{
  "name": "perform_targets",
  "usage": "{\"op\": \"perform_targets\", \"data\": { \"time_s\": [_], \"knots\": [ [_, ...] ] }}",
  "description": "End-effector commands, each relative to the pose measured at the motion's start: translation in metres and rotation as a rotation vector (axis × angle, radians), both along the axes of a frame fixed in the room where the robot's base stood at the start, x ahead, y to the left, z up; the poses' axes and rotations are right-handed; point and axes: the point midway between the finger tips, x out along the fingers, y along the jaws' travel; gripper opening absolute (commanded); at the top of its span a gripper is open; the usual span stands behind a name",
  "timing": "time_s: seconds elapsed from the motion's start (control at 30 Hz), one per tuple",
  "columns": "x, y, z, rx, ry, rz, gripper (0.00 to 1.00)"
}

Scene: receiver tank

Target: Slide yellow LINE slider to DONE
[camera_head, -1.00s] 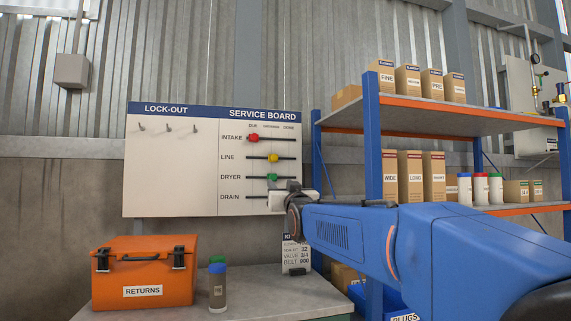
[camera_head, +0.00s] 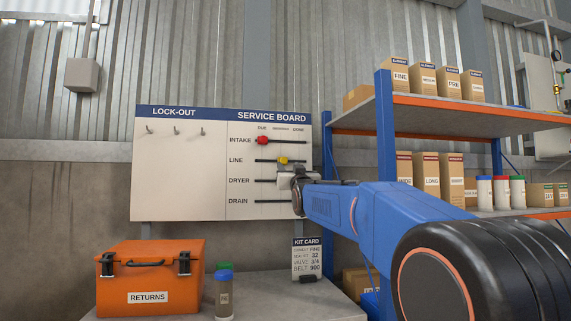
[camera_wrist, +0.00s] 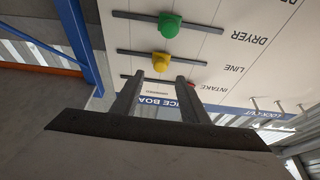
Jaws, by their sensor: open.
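The yellow LINE slider (camera_head: 283,160) sits at the middle of its dark horizontal track on the service board (camera_head: 242,212), under the middle column. In the wrist view, which is upside down, the yellow slider (camera_wrist: 160,62) shows just beyond and between my two fingertips. My gripper (camera_wrist: 158,82) is open, with nothing between its fingers. In the head view my gripper (camera_head: 288,178) is in front of the DRYER row, just below the yellow slider. Whether it touches the board cannot be told.
The red INTAKE slider (camera_head: 262,140) is at the DUE end. The green DRYER slider (camera_wrist: 170,25) shows in the wrist view; my gripper hides it in the head view. A blue shelf rack (camera_head: 385,140) stands close at right. An orange RETURNS box (camera_head: 150,275) is below.

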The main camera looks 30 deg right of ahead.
Motion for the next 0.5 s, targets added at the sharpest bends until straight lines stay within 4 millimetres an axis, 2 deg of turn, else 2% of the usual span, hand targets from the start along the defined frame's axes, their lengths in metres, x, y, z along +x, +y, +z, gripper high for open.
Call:
{"op": "perform_targets", "data": {
  "time_s": [0.23, 0.5],
  "knots": [
    [0.036, -0.010, 0.014, 0.000, 0.001, 0.000, 0.40],
    [0.056, -0.016, 0.024, 0.000, 0.001, 0.000, 0.40]
  ]
}}
